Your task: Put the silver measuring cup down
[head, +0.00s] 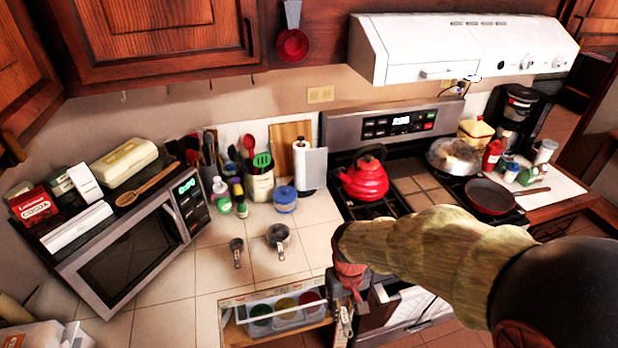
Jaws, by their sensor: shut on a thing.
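My gripper (348,284) hangs over the front edge of the counter, right of the open drawer. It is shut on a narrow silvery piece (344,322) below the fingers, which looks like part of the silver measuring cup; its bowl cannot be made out. Two other grey metal measuring cups lie on the tiled counter, left of and behind my gripper: a larger one (278,237) and a smaller one (237,249), their handles toward the front.
An open drawer (236,338) holds several coloured round items. The tiled counter (205,275) is bare left of the small cup. A microwave (130,255) stands left, a blue-lidded jar (285,199) behind the cups. The stove with a red kettle (365,180) is right.

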